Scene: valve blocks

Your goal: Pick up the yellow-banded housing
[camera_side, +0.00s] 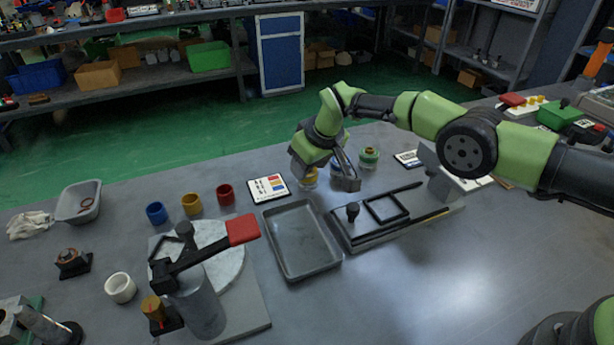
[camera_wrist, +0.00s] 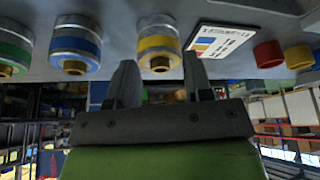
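The yellow-banded housing (camera_wrist: 158,42) is a metal cylinder with a yellow band and a brass end. In the wrist view it shows between and beyond my fingertips. In the side view the yellow-banded housing (camera_side: 309,178) is partly hidden by my wrist. My gripper (camera_wrist: 160,76) is open and empty, with its fingers apart. The housing appears to be outside the grip, but I cannot tell the exact gap. A blue-banded housing (camera_wrist: 75,48) and a green-banded housing (camera_wrist: 14,52) stand in the same row; the green one (camera_side: 369,158) also shows in the side view.
A colour-marked card (camera_side: 269,188) lies left of the housings. Blue (camera_side: 157,212), yellow (camera_side: 191,204) and red (camera_side: 225,195) cups stand further left. A grey tray (camera_side: 302,270) and a fixture plate (camera_side: 420,222) are in front. A red-handled press (camera_side: 205,300) stands front left.

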